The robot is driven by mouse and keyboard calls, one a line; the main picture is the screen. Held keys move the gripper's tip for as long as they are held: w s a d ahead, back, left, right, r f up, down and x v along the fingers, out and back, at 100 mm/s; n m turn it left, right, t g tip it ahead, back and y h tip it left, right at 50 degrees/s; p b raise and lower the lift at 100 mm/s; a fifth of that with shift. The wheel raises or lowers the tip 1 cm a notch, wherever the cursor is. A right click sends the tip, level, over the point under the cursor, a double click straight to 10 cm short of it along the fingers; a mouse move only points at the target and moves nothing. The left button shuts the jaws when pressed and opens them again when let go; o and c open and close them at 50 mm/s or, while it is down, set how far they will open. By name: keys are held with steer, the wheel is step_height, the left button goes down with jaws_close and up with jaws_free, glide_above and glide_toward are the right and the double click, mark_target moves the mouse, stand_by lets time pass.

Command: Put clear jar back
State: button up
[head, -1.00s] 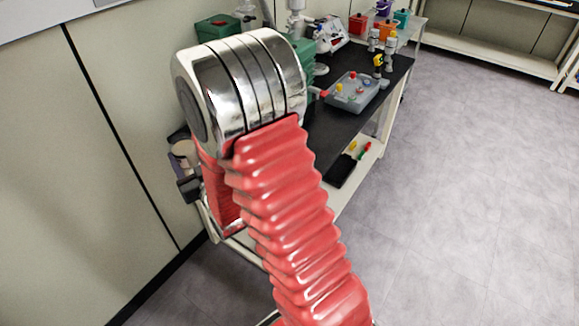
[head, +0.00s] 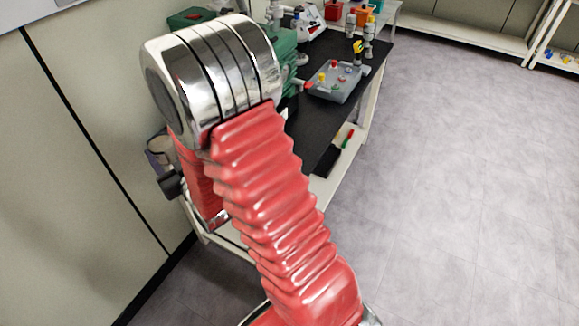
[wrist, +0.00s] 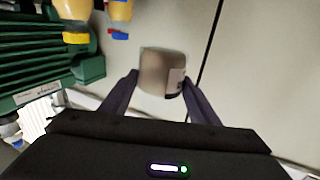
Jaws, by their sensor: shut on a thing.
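The clear jar (wrist: 161,73) shows in the wrist view as a small, translucent grey-brown vessel with a pale label on its right side. My gripper (wrist: 160,80) is shut on it, with one dark finger on each side. The jar is held in front of the pale wall panels.
In the head view, a black-topped bench (head: 318,118) carries a grey tray (head: 338,82) with small coloured items. Open floor lies right.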

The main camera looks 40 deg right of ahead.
steer(key=s+d+h, duration=0.1)
steer(key=s+d, duration=0.3)
steer(key=d, duration=1.3)
steer(key=s+d+f+m+h, duration=0.1)
steer(key=s+d+f, duration=0.1)
steer(key=s+d, duration=1)
steer(key=d, duration=0.2)
steer(key=shift+s+d+f, duration=0.3)
steer(key=shift+f, duration=0.1)
steer(key=shift+m+h, duration=0.3)
steer(key=shift+f, duration=2.85)
steer(key=shift+f, duration=2.05)
steer(key=shift+f, duration=0.1)
